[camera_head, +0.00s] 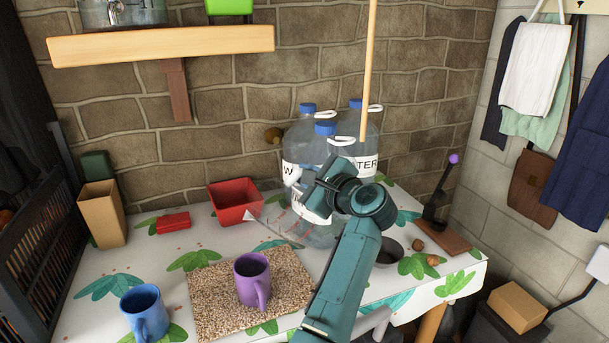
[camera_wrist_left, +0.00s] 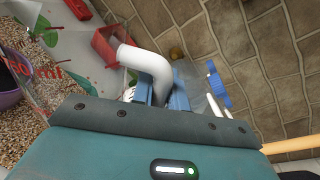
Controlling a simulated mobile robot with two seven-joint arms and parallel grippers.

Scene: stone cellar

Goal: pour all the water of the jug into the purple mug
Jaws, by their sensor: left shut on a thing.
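The purple mug (camera_head: 252,280) stands upright on a speckled mat (camera_head: 210,308); its dark opening also shows at the left edge of the wrist view (camera_wrist_left: 8,88). The jug (camera_head: 282,232) is clear, with red markings, and is hard to make out before the bottles. In the wrist view its clear wall with red "ml" print (camera_wrist_left: 42,78) lies at the left. My left gripper (camera_head: 310,188) is shut on its white handle (camera_wrist_left: 145,62), above the table behind and right of the mug. The water level and exact tilt cannot be told. My right gripper is not in view.
Several large water bottles (camera_head: 357,130) with blue caps stand behind my gripper. A blue mug (camera_head: 145,315) stands left of the mat. A red bin (camera_head: 236,200), red block (camera_head: 173,222) and tan box (camera_head: 103,215) stand behind.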

